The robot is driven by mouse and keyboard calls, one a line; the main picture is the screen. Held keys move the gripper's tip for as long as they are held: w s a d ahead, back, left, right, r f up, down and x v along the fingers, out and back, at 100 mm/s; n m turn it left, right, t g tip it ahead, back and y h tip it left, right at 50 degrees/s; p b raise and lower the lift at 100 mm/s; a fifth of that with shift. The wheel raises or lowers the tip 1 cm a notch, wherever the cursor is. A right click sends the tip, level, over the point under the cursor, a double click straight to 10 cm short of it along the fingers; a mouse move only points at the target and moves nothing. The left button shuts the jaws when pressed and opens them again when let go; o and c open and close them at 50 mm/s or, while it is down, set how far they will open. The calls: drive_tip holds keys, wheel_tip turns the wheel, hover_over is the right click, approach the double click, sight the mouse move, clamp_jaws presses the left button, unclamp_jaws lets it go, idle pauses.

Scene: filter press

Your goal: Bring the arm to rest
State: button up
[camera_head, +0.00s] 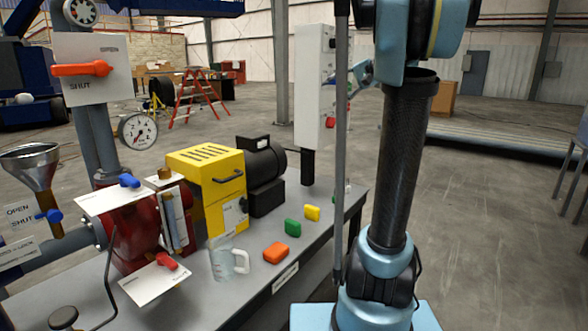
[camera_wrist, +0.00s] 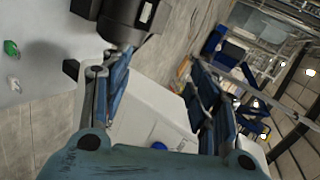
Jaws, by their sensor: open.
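My gripper (camera_wrist: 160,88) is open in the wrist view, its two blue-padded fingers apart with nothing held between them. A white box-like surface with a blue round part (camera_wrist: 158,132) shows beyond and between the fingers; I cannot tell the distance. In the head view my arm stands upright at right of centre, raised beside the bench. A small blue part near the white control panel (camera_head: 311,90) may belong to my gripper, but the arm mostly hides it.
The bench (camera_head: 255,305) carries a yellow pump unit (camera_head: 208,190), a clear jug (camera_head: 222,262), and red, green and yellow blocks (camera_head: 276,253). A funnel (camera_head: 33,165), gauge (camera_head: 138,132) and red-handled valve (camera_head: 82,69) stand left. Open floor (camera_head: 480,215) lies right.

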drive_tip(key=s+d+f+n+g+h, duration=0.2)
drive_tip(key=s+f+h, duration=0.3)
drive_tip(key=s+f, duration=1.2)
drive_tip(key=s+d+f+n+g+h, duration=0.1)
drive_tip(key=s+f+h, duration=0.4)
drive_tip(key=s+f, duration=1.2)
wheel_tip(320, 180, down, 5)
drive_tip(key=shift+d+r+n+g+h, duration=0.1)
drive_tip(key=shift+d+n+g+h, duration=0.35)
drive_tip(key=shift+n, duration=0.55)
drive_tip(key=shift+s+d, duration=0.1)
drive_tip(key=shift+w+f, duration=0.2)
drive_tip(key=shift+w, duration=0.25)
